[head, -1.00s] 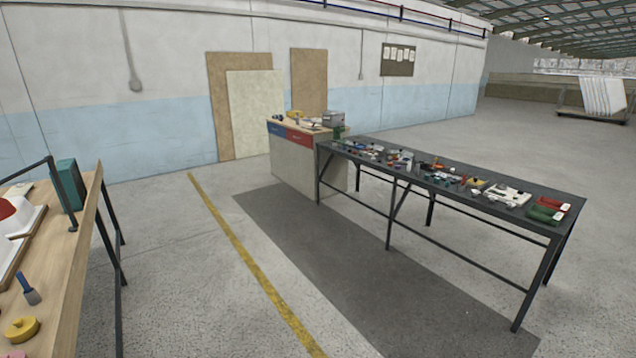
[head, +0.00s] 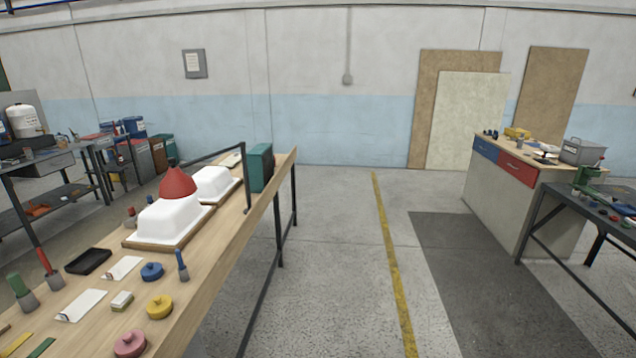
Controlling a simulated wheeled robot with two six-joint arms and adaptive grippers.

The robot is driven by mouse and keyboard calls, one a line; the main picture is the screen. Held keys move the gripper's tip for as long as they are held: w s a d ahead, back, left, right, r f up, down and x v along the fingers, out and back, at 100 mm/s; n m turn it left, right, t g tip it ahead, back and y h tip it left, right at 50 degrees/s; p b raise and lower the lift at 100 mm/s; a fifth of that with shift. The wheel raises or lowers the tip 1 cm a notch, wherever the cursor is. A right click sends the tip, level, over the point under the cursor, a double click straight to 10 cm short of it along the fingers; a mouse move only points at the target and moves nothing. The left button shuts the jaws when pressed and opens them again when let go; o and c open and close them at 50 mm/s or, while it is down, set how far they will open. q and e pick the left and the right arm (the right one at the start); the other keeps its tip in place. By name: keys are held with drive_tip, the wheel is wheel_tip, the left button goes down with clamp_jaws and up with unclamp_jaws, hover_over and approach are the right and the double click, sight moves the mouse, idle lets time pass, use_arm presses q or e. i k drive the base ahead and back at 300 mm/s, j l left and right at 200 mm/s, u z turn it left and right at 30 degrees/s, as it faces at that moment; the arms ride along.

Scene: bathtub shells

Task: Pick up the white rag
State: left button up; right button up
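I cannot pick out a white rag with certainty. Two flat white pieces lie on the wooden bench at the left: a nearer white piece (head: 82,305) and a farther white piece (head: 123,268). Both have small dark marks, and I cannot tell whether either is cloth. Neither of my grippers is in view.
The wooden bench (head: 215,250) also holds white tub shells (head: 160,225), a red cone-like thing (head: 177,183), a black tray (head: 88,261), round knobbed pieces (head: 159,307) and brushes. Clear floor (head: 335,260) lies to its right, before a drawer cabinet (head: 505,200).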

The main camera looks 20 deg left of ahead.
sight(121, 301)
drive_tip(key=i+u, duration=0.3)
drive_tip(key=i, duration=2.65)
drive_tip(key=i+u, duration=0.1)
drive_tip(key=u, duration=0.75)
drive_tip(key=i+l+u, duration=0.1)
drive_tip(key=u, duration=0.35)
drive_tip(key=i+u, duration=0.1)
drive_tip(key=u, duration=3.25)
